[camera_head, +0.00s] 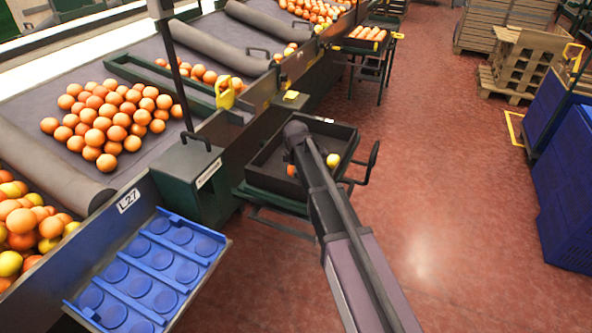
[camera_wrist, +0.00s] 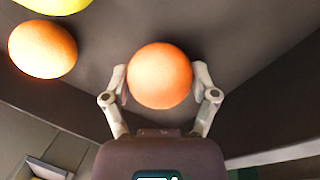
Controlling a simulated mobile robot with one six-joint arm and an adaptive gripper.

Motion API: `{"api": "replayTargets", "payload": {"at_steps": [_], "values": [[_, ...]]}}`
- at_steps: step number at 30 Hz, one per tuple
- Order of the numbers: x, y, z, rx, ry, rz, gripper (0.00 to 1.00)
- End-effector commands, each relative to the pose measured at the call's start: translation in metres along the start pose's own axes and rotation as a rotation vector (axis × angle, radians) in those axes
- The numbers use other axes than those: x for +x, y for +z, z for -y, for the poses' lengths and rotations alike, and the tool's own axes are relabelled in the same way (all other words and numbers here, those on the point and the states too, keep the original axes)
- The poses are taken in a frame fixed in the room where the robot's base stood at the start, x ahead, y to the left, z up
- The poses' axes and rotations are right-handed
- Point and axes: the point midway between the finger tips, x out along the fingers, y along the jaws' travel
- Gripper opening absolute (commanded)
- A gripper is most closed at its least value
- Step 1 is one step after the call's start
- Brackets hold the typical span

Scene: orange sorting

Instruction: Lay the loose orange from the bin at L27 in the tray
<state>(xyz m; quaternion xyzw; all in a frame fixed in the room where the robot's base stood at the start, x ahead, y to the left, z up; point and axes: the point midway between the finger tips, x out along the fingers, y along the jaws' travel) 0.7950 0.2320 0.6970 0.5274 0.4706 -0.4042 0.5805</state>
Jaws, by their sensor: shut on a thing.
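My gripper (camera_wrist: 160,82) has its two fingers on either side of an orange (camera_wrist: 160,75) and is shut on it. The held orange is inside or just over the dark bin (camera_wrist: 250,60); I cannot tell whether it touches the floor.
Another orange (camera_wrist: 42,50) and a yellow fruit (camera_wrist: 52,5) lie in the bin; the yellow one (camera_head: 333,160) also shows in the head view. A dark green box (camera_head: 190,180) stands between tray and bin. Oranges (camera_head: 110,120) pile on the sorting table.

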Motion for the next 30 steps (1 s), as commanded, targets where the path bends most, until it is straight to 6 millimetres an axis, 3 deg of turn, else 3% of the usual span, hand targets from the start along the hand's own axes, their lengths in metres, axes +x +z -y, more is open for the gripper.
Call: {"api": "replayTargets", "payload": {"at_steps": [9, 10, 12, 30], "values": [[0.0015, -0.0003, 0.0004, 0.000, 0.000, 0.000, 0.26], [0.0015, -0.0003, 0.0004, 0.000, 0.000, 0.000, 0.85], [0.0015, -0.0003, 0.0004, 0.000, 0.000, 0.000, 1.00], [0.0004, -0.0005, 0.0002, -0.001, 0.000, 0.000, 1.00]]}}
